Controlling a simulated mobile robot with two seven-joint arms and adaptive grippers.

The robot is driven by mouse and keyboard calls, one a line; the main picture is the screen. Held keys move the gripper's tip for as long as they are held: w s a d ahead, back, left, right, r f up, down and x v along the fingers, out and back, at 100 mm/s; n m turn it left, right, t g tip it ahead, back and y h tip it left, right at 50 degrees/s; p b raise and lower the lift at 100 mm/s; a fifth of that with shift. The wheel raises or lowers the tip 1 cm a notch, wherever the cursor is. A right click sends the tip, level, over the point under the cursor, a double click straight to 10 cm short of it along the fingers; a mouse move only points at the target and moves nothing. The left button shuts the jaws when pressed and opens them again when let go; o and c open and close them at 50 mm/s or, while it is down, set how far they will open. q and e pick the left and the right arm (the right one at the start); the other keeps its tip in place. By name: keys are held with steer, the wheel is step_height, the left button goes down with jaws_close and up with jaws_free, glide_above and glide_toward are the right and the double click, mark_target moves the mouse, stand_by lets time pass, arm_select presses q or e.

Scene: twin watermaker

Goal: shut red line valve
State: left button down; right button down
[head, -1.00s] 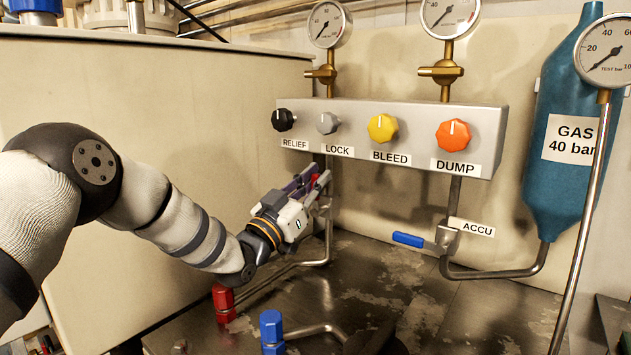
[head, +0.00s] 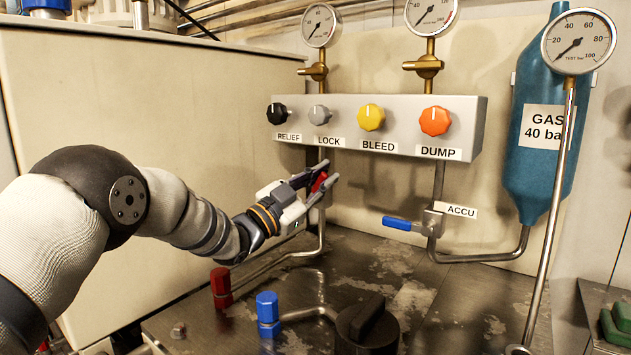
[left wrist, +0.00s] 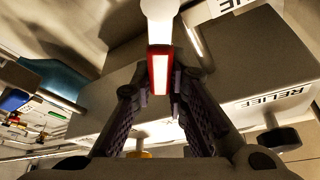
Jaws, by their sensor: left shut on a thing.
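The red line valve's red handle (head: 320,182) is on the pipe below the RELIEF and LOCK knobs in the head view. My left gripper (head: 322,184) reaches it from the lower left, with its fingers shut on the handle and partly hiding it. In the left wrist view the red handle (left wrist: 160,75), with a pale, bright face, stands between the two dark fingers of my left gripper (left wrist: 160,95). The valve body is mostly hidden. My right gripper is not in view.
A grey panel (head: 385,146) with several knobs is just above the gripper. A blue-handled ACCU valve (head: 397,223) is to the right. Red (head: 221,290) and blue (head: 268,315) fittings and a black knob (head: 367,328) stand on the metal bench. A large beige cabinet (head: 150,110) is at left.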

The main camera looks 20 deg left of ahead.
arm_select(q)
steer(key=s+d+f+m+g+p, duration=0.1)
steer(key=d+f+m+g, duration=0.2)
steer(key=m, duration=1)
steer(key=shift+f+g+h+p, duration=0.3)
steer(key=shift+f+g, duration=0.6)
steer(key=shift+f, duration=0.4)
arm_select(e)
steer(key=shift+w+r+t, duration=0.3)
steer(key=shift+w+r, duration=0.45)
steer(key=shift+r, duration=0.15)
arm_select(q)
steer(key=shift+m, duration=0.3)
steer(key=c, duration=1.6)
jaws_free()
steer(key=shift+o, duration=0.2)
steer(key=v, duration=1.2)
